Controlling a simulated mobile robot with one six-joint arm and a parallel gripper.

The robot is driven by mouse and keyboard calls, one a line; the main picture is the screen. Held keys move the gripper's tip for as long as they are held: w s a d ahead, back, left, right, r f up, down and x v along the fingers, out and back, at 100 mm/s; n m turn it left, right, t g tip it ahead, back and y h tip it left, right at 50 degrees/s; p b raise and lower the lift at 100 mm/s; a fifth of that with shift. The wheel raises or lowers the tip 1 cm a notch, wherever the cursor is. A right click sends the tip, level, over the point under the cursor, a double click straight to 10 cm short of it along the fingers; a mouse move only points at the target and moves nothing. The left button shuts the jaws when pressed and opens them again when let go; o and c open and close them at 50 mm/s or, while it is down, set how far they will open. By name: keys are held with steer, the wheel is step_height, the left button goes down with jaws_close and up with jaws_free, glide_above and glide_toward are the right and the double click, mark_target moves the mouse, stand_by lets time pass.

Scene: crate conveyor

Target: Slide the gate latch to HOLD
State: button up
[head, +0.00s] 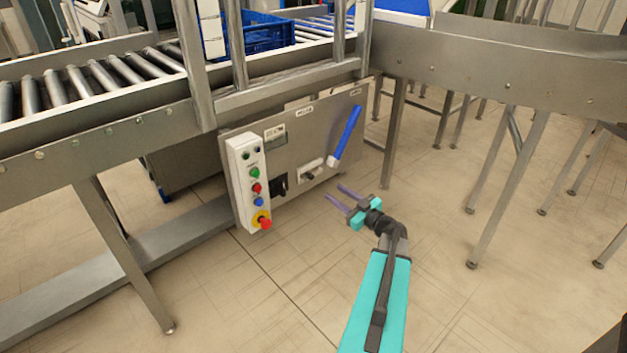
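A steel control panel (285,160) stands under the roller conveyor. On its lower right is a small white plate (312,163) with a short dark knob (307,173), which looks like the slide latch. A blue lever (347,132) with a white end slants up and right beside it. Small labels (304,110) sit along the panel's upper part, too small to read, so I cannot tell which end is HOLD. My gripper (331,189) is open and empty, its two purple fingers apart. It appears in front of the panel, just below and right of the knob, with no visible contact.
A white button box (248,180) with green, red and blue buttons and a red emergency stop (264,222) is left of the latch. A blue crate (262,38) stands on the conveyor behind posts. Metal legs (393,130) stand right; the tiled floor around my arm is clear.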

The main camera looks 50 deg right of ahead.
mark_target(313, 177)
steer(key=w+b, duration=0.1)
steer(key=w, duration=0.3)
steer(key=w+b, duration=0.1)
steer(key=w, duration=0.3)
steer(key=w+d+b, duration=0.1)
steer(key=w, duration=0.3)
steer(key=shift+w, duration=0.4)
jaws_close()
